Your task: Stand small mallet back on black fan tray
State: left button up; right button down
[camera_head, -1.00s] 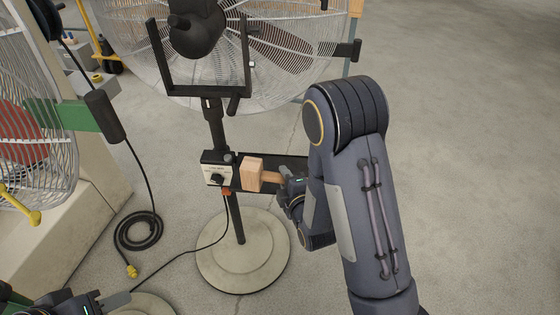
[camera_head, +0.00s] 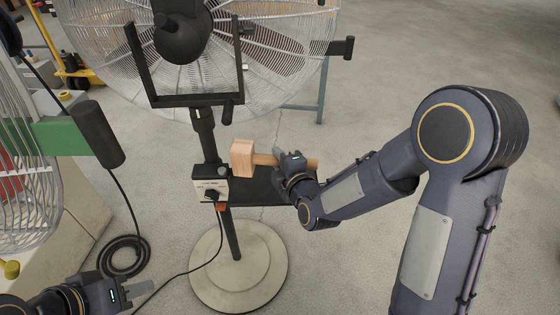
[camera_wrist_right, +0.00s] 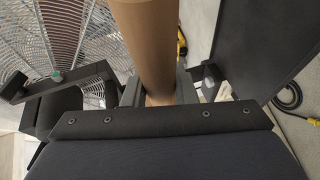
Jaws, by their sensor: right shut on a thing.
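The small wooden mallet (camera_head: 243,157) is held sideways in the head view, its block head to the left and its handle pointing right. My right gripper (camera_head: 288,162) is shut around the handle, whose end shows beyond the fingers. In the right wrist view the brown handle (camera_wrist_right: 148,45) runs between the fingers. The black fan tray (camera_head: 258,190) is on the fan stand, just below the mallet in the head view; the mallet appears clear of it. My left gripper (camera_head: 135,298) is at the lower left, away from the mallet; its finger opening is unclear.
A control box (camera_head: 211,186) sits on the stand left of the tray. The fan cage (camera_head: 285,50) is above and behind. A round base (camera_head: 238,265) and black cable (camera_head: 165,278) are on the floor. Floor right of the tray is open.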

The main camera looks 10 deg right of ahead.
jog(key=shift+f+b, duration=4.1)
jog(key=shift+b, duration=0.3)
jog(key=shift+f, duration=0.15)
jog(key=shift+b, duration=0.35)
jog(key=shift+f, duration=0.1)
